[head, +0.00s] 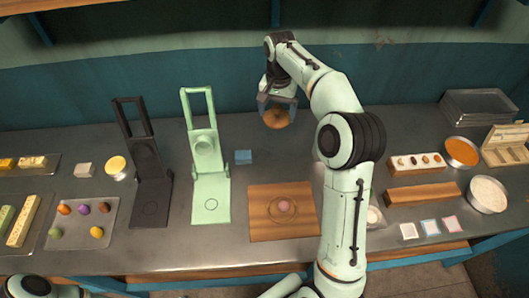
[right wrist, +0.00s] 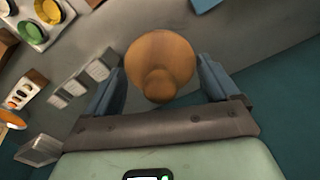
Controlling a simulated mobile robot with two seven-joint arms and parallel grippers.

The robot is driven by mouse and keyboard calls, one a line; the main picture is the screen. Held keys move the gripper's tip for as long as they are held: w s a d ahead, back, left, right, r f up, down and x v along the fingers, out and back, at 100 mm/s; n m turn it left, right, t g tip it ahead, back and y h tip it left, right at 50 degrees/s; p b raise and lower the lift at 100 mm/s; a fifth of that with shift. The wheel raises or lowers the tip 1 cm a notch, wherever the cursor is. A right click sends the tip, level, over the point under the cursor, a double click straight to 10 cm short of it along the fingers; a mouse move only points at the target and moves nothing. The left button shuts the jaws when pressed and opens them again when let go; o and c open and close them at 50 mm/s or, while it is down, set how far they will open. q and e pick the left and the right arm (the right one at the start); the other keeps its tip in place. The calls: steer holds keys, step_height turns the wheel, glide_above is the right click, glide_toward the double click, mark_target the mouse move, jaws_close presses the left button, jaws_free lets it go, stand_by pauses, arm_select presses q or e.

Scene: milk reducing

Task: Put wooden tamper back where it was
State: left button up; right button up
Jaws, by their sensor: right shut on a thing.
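The wooden tamper (head: 277,119) is a round brown piece at the back middle of the counter. My right gripper (head: 278,104) reaches over it from above and is shut on it. In the right wrist view the tamper (right wrist: 160,62) shows a wide round disc and a smaller knob, between the two blue-grey fingers (right wrist: 158,85). I cannot tell whether the tamper touches the counter. My left gripper is out of view.
A wooden board (head: 260,228) with a small pink ball lies in front. Trays and bowls fill both sides. The counter around the tamper is clear.

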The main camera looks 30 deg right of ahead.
step_height(320, 180, down, 14)
steer(key=shift+f+b, duration=0.2)
steer(key=shift+b, duration=0.65)
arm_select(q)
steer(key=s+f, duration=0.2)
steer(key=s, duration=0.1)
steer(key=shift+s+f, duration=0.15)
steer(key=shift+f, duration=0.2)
arm_select(e)
step_height(320, 180, down, 5)
steer(key=shift+f, duration=0.1)
steer(key=shift+f, duration=0.15)
steer(key=o, duration=0.7)
steer(key=shift+o, duration=0.2)
